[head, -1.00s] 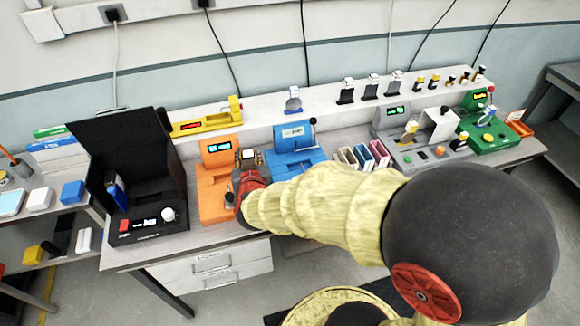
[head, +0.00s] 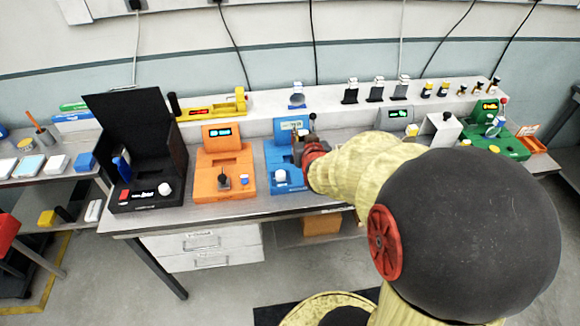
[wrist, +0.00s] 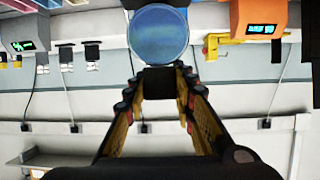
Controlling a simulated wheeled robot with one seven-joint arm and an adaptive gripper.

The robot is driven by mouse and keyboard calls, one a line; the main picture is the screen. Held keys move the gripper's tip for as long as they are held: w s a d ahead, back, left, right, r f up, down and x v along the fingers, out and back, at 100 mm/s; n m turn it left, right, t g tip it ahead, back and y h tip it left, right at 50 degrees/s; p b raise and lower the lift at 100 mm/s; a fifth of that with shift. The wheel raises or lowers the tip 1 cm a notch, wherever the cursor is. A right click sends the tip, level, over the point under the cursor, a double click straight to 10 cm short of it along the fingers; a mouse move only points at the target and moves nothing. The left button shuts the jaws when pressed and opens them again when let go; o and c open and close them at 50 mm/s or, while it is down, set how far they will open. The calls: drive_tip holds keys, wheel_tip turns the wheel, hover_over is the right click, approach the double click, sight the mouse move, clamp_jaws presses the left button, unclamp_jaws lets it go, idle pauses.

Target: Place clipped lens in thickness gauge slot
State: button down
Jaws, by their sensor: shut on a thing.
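My gripper (wrist: 160,92) is shut on the black clip (wrist: 158,79) of a round, bluish, clear lens (wrist: 159,36). The lens stands out beyond the fingertips in the wrist view. In the head view my gripper (head: 307,146) is at the right side of a blue instrument (head: 285,165) with a lit display and a white knob. My arm hides part of that instrument, and the lens cannot be made out there. No label shows which instrument is the thickness gauge, and its slot cannot be made out.
An orange instrument (head: 222,175) stands left of the blue one, and a black hooded box (head: 140,150) is further left. A grey instrument (head: 395,117) and a green one (head: 510,145) are to the right. Clipped lenses stand on the white back shelf (head: 330,108).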

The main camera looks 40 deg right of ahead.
drive_tip(key=shift+w+a+f+n+y, duration=0.1)
drive_tip(key=shift+a+f+n+y, duration=0.2)
drive_tip(key=shift+a, duration=0.5)
drive_tip(key=shift+a+t, duration=0.1)
drive_tip(key=shift+t, duration=0.2)
drive_tip(key=w+d+f+b, duration=0.3)
drive_tip(key=w+d+f, duration=0.5)
drive_tip(key=w+f, duration=0.3)
drive_tip(key=shift+d+f+b, duration=0.3)
drive_tip(key=shift+d+f, duration=0.05)
drive_tip(key=shift+f, duration=0.7)
drive_tip(key=shift+f, duration=0.1)
drive_tip(key=shift+f, duration=0.15)
drive_tip(key=c, duration=1.6)
unclamp_jaws()
drive_tip(key=shift+o, duration=0.6)
